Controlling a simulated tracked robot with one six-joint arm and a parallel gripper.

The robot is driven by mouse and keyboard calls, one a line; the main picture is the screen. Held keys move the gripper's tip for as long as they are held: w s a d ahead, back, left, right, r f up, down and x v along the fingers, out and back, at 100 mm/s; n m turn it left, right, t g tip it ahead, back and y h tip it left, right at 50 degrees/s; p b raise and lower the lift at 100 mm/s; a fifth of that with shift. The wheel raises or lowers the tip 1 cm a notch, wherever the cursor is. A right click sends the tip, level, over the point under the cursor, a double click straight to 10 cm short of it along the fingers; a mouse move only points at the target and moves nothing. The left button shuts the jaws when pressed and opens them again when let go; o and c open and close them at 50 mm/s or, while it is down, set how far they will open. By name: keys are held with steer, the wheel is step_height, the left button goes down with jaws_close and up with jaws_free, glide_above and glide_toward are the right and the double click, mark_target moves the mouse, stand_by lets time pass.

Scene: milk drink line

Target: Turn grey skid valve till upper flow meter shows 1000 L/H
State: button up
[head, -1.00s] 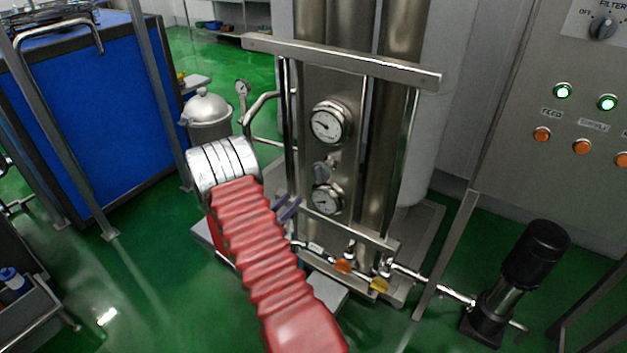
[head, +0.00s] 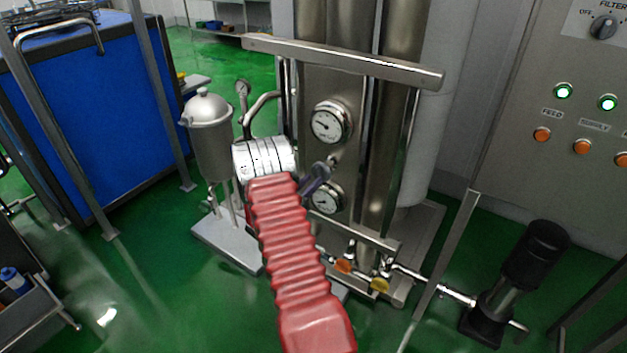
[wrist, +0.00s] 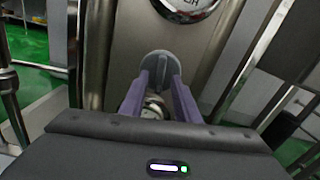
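The grey skid valve (head: 331,162) is a small round knob with a raised bar, on the steel skid panel between two round dials. It also shows in the wrist view (wrist: 160,63), its bar roughly upright there. The upper flow meter (head: 330,121) has a white face; its needle points left and slightly up, but the figures are too small to read. Only its lower edge shows in the wrist view (wrist: 190,4). My gripper (head: 318,176) has purple fingers, open on either side of the knob's bar in the wrist view (wrist: 161,78). I cannot tell whether they touch it.
The lower dial (head: 326,198) sits just beneath the knob, partly hidden by my gripper. A steel rail (head: 340,60) crosses above the dials. Orange (head: 342,265) and yellow (head: 380,284) valve handles are below. A steel vessel (head: 208,135) stands left of my arm.

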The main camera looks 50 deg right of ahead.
steer(key=shift+w+d, duration=0.1)
steer(key=shift+d, duration=0.85)
jaws_close()
